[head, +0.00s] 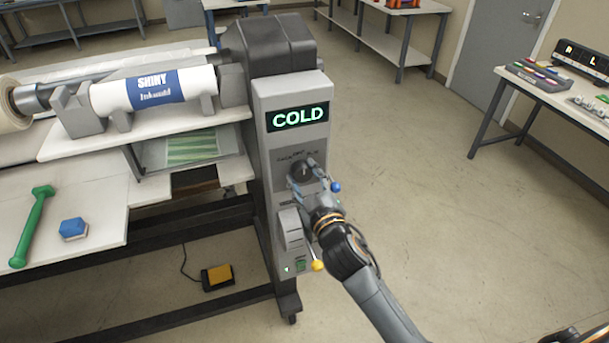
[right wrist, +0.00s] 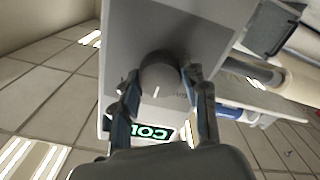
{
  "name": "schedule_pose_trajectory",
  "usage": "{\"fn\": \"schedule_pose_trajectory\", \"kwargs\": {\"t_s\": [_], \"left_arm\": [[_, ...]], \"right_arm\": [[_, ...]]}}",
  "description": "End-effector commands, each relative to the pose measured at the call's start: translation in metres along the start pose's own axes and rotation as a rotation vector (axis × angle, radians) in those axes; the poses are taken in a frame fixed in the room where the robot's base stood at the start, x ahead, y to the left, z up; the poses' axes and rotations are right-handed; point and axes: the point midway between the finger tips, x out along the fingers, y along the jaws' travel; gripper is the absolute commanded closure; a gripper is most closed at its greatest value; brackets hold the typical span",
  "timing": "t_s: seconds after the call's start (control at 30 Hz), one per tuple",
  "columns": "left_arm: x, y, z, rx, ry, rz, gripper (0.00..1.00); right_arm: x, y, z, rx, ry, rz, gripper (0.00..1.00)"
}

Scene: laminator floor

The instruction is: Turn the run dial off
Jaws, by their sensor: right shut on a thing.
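The run dial (head: 301,172) is a dark round knob on the grey front panel of the laminator (head: 262,130), below a display (head: 297,116) that reads COLD in green. In the right wrist view the dial (right wrist: 160,74) looks grey, with a short white pointer mark on its face. The small lettering around it is too blurred to read surely. My right gripper (head: 309,174) is at the panel, shut on the dial. In the right wrist view its two fingers (right wrist: 163,82) stand on either side of the dial. My left gripper is not in view.
A blue ball knob (head: 336,187) and a yellow ball knob (head: 317,265) stick out near my right gripper. A green hammer-like roller (head: 32,228) and blue block (head: 73,229) lie on the left table. A yellow pedal (head: 217,276) is on the floor. Floor right of the machine is clear.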

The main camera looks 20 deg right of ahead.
Motion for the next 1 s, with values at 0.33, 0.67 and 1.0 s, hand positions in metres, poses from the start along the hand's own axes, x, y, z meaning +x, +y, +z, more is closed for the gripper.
{"fn": "schedule_pose_trajectory", "kwargs": {"t_s": [0.33,0.67,1.0], "left_arm": [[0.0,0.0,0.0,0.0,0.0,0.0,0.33],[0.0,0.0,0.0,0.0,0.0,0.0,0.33],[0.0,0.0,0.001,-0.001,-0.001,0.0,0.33]], "right_arm": [[0.0,0.001,-0.001,-0.004,0.003,0.001,0.87],[0.0,0.0,-0.001,-0.003,0.002,0.0,0.33],[-0.02,-0.001,0.001,-0.001,-0.002,-0.002,0.33]]}}
